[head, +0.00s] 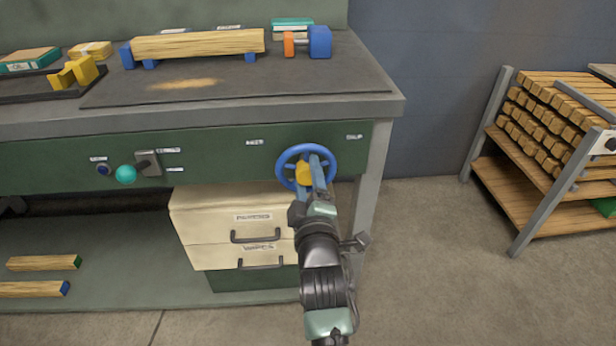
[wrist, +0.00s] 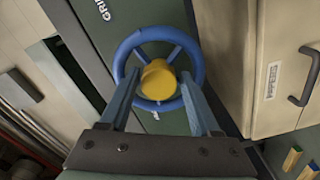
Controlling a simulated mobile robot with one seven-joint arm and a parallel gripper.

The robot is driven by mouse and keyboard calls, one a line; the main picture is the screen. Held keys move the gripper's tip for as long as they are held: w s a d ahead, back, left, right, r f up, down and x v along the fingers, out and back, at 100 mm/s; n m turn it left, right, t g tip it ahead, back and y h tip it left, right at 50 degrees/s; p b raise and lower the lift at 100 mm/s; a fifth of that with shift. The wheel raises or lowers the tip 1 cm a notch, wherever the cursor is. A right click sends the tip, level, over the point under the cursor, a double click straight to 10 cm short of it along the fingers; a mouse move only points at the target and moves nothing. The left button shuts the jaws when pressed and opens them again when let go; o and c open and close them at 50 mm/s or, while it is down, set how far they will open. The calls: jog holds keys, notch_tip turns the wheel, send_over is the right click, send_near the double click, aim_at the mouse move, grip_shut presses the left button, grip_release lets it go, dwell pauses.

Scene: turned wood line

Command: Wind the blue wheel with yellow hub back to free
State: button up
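The blue wheel (head: 286,156) with its yellow hub (head: 303,174) is mounted on the green front panel of the bench, near its right end. The wheel (wrist: 121,56) and hub (wrist: 158,80) also fill the middle of the wrist view. My gripper (head: 314,170) is in front of the wheel and hides its lower right part. In the wrist view my gripper (wrist: 158,76) is open, with one blue finger on each side of the hub and visible gaps between. I cannot tell whether the fingertips touch the rim or spokes. Small labels flank the wheel; their text is hard to read.
A teal knob (head: 125,174) and a lever plate (head: 148,163) sit left on the panel. Cream drawers (head: 222,216) with dark handles are below the wheel. A wooden bar (head: 198,44) lies on the bench top. A rack (head: 520,185) of wood stands right, past open floor.

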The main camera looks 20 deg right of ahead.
jog(key=p+v, duration=0.1)
jog(key=v, duration=1.2)
dwell(0.4)
